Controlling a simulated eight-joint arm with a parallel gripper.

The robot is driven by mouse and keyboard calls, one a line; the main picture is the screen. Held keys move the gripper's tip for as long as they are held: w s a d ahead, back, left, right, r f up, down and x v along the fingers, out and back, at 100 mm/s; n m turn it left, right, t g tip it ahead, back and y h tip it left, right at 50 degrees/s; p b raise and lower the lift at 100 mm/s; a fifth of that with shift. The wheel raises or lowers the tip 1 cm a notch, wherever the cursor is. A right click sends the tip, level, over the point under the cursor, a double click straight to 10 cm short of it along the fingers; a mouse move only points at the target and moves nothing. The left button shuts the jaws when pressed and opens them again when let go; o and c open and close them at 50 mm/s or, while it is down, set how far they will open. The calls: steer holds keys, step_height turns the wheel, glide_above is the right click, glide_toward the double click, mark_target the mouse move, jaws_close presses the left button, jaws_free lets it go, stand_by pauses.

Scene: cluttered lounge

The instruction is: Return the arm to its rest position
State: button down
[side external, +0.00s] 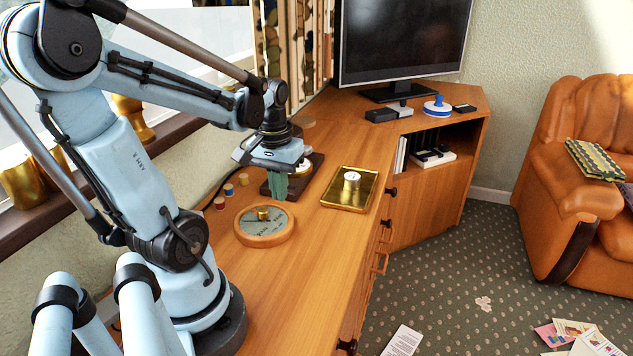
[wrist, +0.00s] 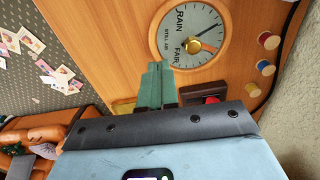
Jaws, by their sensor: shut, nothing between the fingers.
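My gripper (side external: 277,192) hangs over the wooden cabinet top (side external: 325,235), pointing down, its green fingers together and empty. It is just behind a round wooden-rimmed barometer dial (side external: 265,226) and in front of a dark wooden base (side external: 310,180), which it partly hides. In the wrist view the closed green fingers (wrist: 156,84) show beside the barometer (wrist: 188,34), with nothing between them. I cannot tell exactly how high the fingertips are above the top. My blue arm reaches in from the left.
Several thread spools (side external: 229,190) stand left of my gripper. A gold tray (side external: 345,201) holding a small white-topped cylinder (side external: 351,180) lies to the right. A television (side external: 402,40) and a blue-and-white object (side external: 437,106) stand farther back. The front stretch of the cabinet top is clear.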

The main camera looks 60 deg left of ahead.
steer(key=w+d+r+m+t, duration=0.2)
steer(key=w+d+m+t, duration=0.1)
steer(key=d, duration=0.5)
steer(key=w+d+r+m+t, duration=0.2)
steer(key=w+d+m, duration=0.3)
steer(key=d, duration=0.3)
steer(key=shift+m+t, duration=0.3)
steer(key=shift+t, duration=0.6)
